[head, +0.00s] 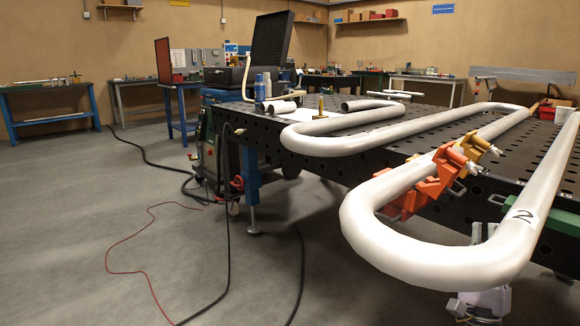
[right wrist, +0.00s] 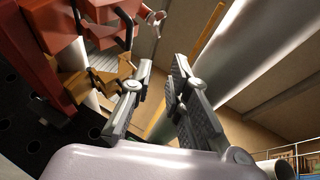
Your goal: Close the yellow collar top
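The yellow collar (head: 477,143) is at the pipe coil (head: 395,262), just behind an orange collar (head: 432,185). The orange parts partly hide it, and I cannot tell how far its top stands open. In the right wrist view, yellow parts (right wrist: 88,92) show left of my fingers, beside red-orange parts (right wrist: 45,60). My right gripper (head: 483,231) is low at the table's front edge, seen through the coil's loop, below and apart from the yellow collar. In the right wrist view its two fingers (right wrist: 162,72) are spread with nothing between them. My left gripper is out of view.
The black perforated table (head: 400,150) carries the long bent pipe, whose front bend overhangs the edge. A green piece (head: 560,218) sits at the table's front edge. Bottles (head: 262,85) stand at the far corner. Cables (head: 228,240) lie on the otherwise open floor at left.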

